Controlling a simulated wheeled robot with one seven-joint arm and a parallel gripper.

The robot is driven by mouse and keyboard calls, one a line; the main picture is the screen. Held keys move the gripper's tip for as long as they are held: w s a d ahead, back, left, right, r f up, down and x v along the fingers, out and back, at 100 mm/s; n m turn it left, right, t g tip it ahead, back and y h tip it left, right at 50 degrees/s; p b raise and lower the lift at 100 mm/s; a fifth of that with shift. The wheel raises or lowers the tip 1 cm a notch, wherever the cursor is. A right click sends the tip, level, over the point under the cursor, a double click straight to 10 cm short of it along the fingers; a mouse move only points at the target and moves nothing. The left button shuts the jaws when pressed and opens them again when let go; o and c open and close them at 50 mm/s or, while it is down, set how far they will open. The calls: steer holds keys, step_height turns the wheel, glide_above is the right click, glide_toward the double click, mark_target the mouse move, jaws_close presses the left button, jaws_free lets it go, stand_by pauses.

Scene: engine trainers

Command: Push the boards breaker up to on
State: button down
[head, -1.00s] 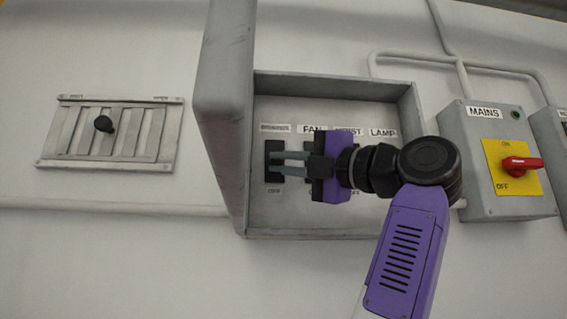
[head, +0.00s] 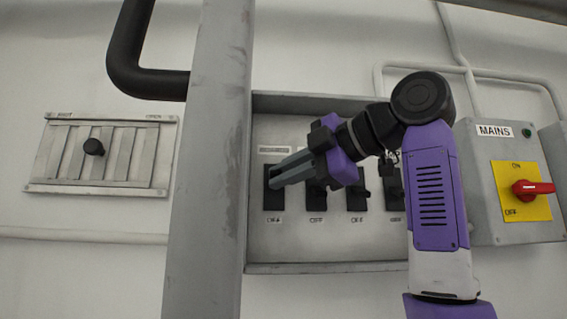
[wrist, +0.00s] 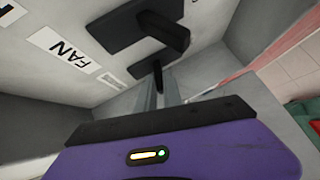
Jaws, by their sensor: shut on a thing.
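The boards breaker (head: 274,203) is the leftmost black switch in the open grey panel, under a label too blurred to read in the head view. My gripper (head: 272,182) reaches it from the right, its grey fingers slanting down to the left and shut on its lever. In the wrist view the small black lever (wrist: 157,71) shows at the far end of the two fingers (wrist: 158,88). The fingers hide much of the lever, so its exact position is unclear.
The fan breaker (head: 316,199) stands just right, with two more breakers beyond. A MAINS box (head: 512,222) with a red handle is at right, a slatted vent (head: 101,153) at far left.

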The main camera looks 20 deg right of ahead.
steer(key=shift+w+d+r+m+g+p, duration=0.1)
steer(key=shift+w+r+m+g+p, duration=0.1)
steer(key=shift+m+g+p, duration=0.3)
stand_by(0.3)
steer(key=c, duration=1.5)
jaws_free()
steer(key=shift+s+r, duration=0.1)
steer(key=shift+s, duration=0.05)
steer(key=b+v, duration=0.2)
steer(key=v, duration=0.5)
steer(key=shift+s+d+r+b, duration=0.15)
steer(key=shift+s+r+b, duration=0.1)
steer(key=shift+b, duration=0.05)
